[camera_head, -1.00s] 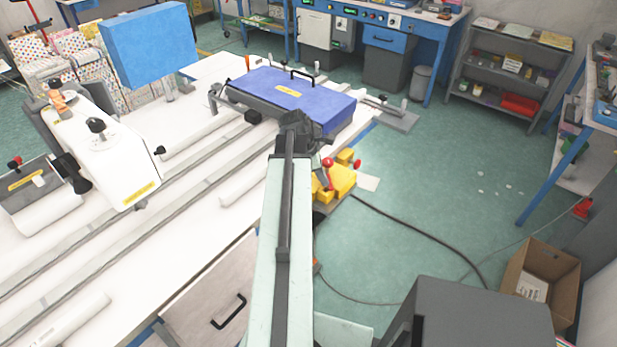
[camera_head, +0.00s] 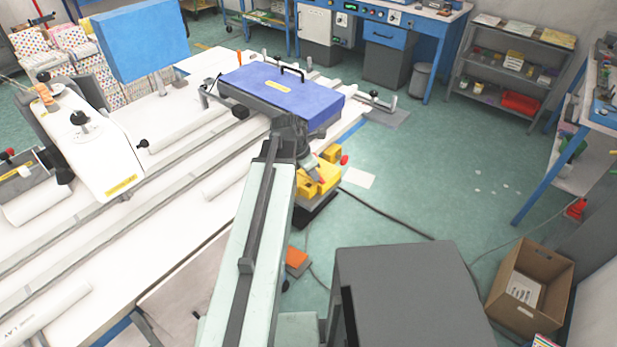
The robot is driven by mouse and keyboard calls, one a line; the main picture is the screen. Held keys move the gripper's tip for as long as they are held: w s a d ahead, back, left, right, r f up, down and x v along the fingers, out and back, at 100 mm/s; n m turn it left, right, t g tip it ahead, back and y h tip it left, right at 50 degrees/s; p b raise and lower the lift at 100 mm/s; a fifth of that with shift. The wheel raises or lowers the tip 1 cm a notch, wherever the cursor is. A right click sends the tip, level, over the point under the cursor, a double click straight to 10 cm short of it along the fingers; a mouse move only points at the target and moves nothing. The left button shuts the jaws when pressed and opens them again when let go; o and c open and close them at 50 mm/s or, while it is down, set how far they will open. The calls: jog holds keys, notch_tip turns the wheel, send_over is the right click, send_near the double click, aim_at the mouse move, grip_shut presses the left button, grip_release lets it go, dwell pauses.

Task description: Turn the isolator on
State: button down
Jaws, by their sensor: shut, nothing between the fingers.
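A yellow box with red parts (camera_head: 322,177) sits at the right edge of the long white machine table, just past the end of my arm. It looks like the isolator, though no label on it can be read. A red knob (camera_head: 344,160) sticks out at its upper right, and another small red part shows on its front. My gripper (camera_head: 302,150) is dark and shut, with nothing visible in it. It is at the box's upper left and partly overlaps it in the picture. I cannot tell whether they touch. The fingertips are hard to make out, and the switch position cannot be read.
A blue machine head with a black handle (camera_head: 280,93) stands just behind my gripper. The white table (camera_head: 150,262) fills the left. A grey cabinet (camera_head: 405,290) and a cardboard box (camera_head: 530,290) stand at front right. A cable crosses the open green floor (camera_head: 420,180).

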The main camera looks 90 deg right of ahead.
jog(key=shift+s, duration=0.7)
dwell(0.3)
jog(key=shift+w, duration=0.1)
